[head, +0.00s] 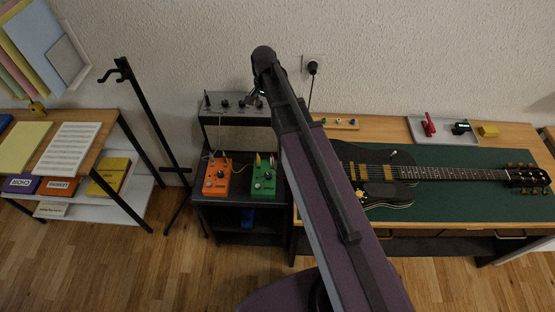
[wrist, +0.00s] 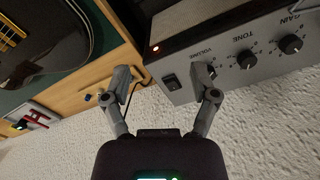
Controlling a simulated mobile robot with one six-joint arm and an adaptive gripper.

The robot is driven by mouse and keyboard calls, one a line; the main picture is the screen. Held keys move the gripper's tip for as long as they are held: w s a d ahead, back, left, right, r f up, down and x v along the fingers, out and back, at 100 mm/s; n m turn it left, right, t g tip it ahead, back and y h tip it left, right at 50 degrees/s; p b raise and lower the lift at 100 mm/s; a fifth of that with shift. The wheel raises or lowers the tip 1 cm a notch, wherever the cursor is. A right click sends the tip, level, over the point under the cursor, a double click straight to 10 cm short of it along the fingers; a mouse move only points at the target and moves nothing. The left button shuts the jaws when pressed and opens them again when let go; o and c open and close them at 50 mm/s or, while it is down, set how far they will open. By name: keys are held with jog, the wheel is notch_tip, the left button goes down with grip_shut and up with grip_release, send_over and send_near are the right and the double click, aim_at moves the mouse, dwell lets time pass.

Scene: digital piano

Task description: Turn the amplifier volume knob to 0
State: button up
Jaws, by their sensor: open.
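The grey amplifier (head: 210,118) stands against the wall in the head view, left of my arm. In the wrist view its control panel (wrist: 180,97) shows upside down, with knobs marked gain (wrist: 290,44), tone (wrist: 246,60) and volume. The volume knob (wrist: 207,71) is partly hidden behind the tip of my right finger, so I cannot read its setting or tell whether the finger touches it. My gripper (wrist: 166,84) is open, its fingers apart on both sides of the black power switch (wrist: 169,81). In the head view my arm hides most of the gripper.
A red light (wrist: 155,48) glows on the amplifier. Orange (head: 217,177) and green (head: 264,176) pedals with cables stand in front of it. A black guitar (head: 385,175) lies on the green mat (head: 470,205) at the right. A black stand (head: 150,115) stands at the left.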

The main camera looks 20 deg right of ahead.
jog(key=s+f+n+b, duration=0.3)
jog(key=s+n, duration=0.1)
jog(key=s, duration=0.5)
jog(key=s+f+n+b, duration=0.3)
jog(key=s+n, duration=0.1)
jog(key=s, duration=0.5)
jog(key=shift+s+a+f+n, duration=0.15)
jog(key=shift+a+f+n, duration=0.05)
jog(key=shift+a+n, duration=0.2)
dwell(0.8)
